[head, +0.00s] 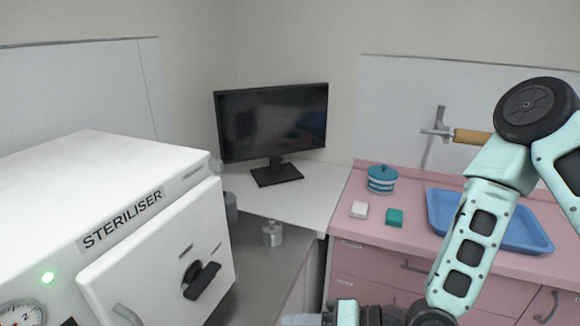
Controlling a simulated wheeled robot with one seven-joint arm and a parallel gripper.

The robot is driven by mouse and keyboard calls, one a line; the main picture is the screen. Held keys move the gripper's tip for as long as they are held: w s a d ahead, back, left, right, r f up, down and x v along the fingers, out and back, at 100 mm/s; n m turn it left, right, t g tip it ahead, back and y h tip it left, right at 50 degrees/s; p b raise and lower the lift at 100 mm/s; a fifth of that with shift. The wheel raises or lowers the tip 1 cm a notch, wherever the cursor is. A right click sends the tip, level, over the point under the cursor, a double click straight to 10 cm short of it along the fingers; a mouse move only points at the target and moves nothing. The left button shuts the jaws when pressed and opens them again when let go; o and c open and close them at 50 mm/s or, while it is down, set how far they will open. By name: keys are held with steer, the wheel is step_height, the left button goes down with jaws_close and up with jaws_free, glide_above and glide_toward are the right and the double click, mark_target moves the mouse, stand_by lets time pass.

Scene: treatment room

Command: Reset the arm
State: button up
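My arm comes in from the right edge, bends at a dark round joint and runs down to the bottom edge.
A white steriliser (105,185) with a dark door handle fills the left. A monitor (272,122) stands in the corner, with a small bottle (272,234) nearer.

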steer(key=d+f+n+g+h+b, duration=0.2)
steer(key=d+n+h, duration=0.4)
steer(key=h, duration=0.2)
steer(key=s+d+r+n+g+h+b, duration=0.1)
steer(key=s+d+r+h, duration=0.4)
steer(key=s+r, duration=0.6)
steer(key=shift+s+d+n+b, duration=0.15)
steer(key=shift+d+n+b, duration=0.25)
steer(key=shift+n+b, duration=0.1)
